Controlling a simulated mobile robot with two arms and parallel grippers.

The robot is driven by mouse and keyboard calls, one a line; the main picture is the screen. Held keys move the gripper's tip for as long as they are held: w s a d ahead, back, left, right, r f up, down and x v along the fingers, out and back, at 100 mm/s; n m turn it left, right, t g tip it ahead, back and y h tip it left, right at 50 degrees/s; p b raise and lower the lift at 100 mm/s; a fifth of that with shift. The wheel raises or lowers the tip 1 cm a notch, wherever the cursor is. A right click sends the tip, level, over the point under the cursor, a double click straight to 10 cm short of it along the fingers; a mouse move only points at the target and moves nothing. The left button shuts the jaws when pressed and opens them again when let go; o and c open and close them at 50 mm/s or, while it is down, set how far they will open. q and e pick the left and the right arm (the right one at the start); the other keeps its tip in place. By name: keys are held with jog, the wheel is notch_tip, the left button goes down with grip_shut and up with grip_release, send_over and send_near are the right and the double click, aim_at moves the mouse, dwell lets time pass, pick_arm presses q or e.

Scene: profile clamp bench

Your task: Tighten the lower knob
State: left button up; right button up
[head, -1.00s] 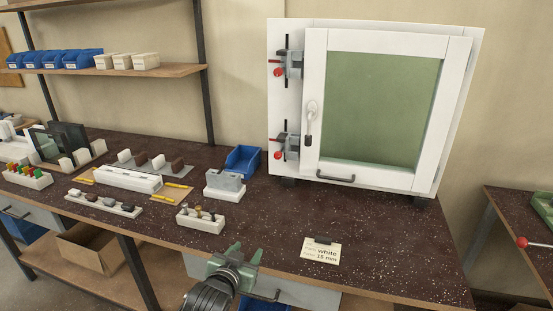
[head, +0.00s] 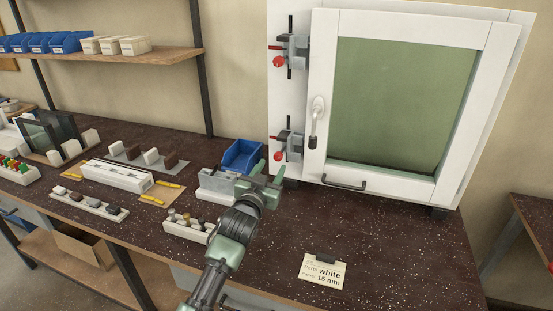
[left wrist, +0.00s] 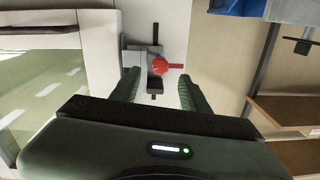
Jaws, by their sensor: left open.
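Two grey clamps with red knobs sit one above the other on the white panel left of the window. The lower knob (head: 279,156) is on the lower clamp (head: 292,143). The upper knob (head: 278,62) is on the upper clamp (head: 293,50). My left gripper (head: 267,175) is open and empty, a little below and in front of the lower knob. In the left wrist view, a red knob (left wrist: 160,66) shows beyond and between the open fingers of my left gripper (left wrist: 158,88), apart from them. My right gripper is not in view.
The white-framed window (head: 326,90) with a handle (head: 316,118) stands right of the clamps. A blue bin (head: 241,157) and a grey block in a white holder are close behind my left arm. A card (head: 322,271) reads white, 15 mm.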

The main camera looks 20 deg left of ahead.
aim_at(277, 159)
pick_arm(q)
jog(key=w, duration=0.3)
jog(key=shift+w+f, duration=0.15)
jog(key=shift+w, duration=0.85)
jog(key=c, duration=0.8)
grip_shut()
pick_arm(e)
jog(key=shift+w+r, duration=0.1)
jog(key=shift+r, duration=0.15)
